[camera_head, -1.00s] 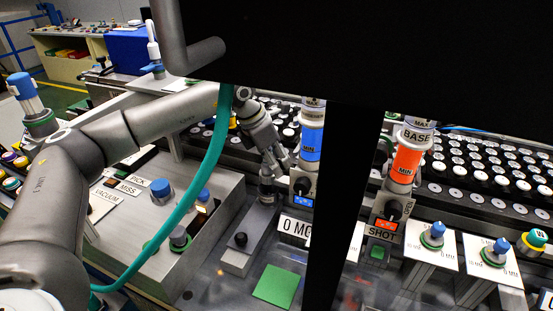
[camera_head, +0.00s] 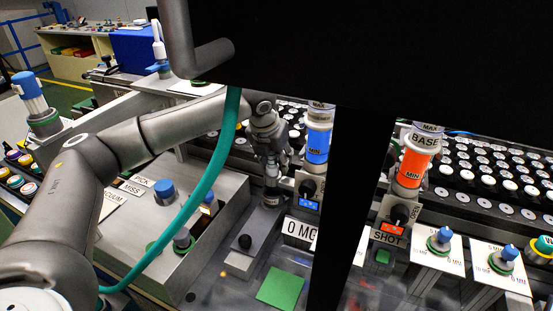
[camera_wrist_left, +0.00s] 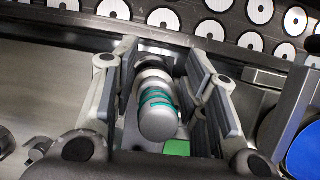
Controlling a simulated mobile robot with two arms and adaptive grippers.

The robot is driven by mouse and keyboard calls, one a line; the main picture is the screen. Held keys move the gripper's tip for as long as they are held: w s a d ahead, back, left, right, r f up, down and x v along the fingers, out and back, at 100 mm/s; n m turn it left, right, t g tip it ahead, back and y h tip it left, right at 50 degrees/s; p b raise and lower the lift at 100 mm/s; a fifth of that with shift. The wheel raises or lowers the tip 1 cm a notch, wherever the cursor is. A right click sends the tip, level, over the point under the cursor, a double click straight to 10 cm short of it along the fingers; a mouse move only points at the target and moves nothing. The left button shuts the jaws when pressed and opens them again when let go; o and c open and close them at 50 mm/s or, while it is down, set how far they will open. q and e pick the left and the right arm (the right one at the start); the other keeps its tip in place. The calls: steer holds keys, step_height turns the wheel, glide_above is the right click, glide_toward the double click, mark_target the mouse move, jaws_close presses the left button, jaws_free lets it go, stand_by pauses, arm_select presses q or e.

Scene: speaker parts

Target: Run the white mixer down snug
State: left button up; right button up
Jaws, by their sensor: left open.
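My left gripper (camera_head: 271,165) points down over a small upright metal cylinder (camera_head: 271,192) on the grey fixture, left of the blue cartridge (camera_head: 317,145). In the left wrist view, the open fingers of my left gripper (camera_wrist_left: 165,100) stand on both sides of a grey rounded cylinder with teal bands (camera_wrist_left: 158,115). Gaps show between the fingers and the cylinder. A slim white nozzle (camera_head: 156,35) stands on a blue base at the upper left. I cannot tell which part is the white mixer. My right gripper is not in view.
An orange-banded BASE cartridge (camera_head: 414,165) stands to the right, by racks of black and white caps (camera_head: 490,165). A grey control box (camera_head: 175,225) with blue knobs lies left. A green square (camera_head: 280,288) is in front. A black shape blocks the upper right.

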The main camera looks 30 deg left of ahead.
arm_select(q)
steer(key=n, duration=0.2)
steer(key=n+y, duration=0.1)
steer(key=shift+a+n, duration=0.3)
steer(key=shift+n, duration=0.1)
steer(key=shift+c, duration=0.4)
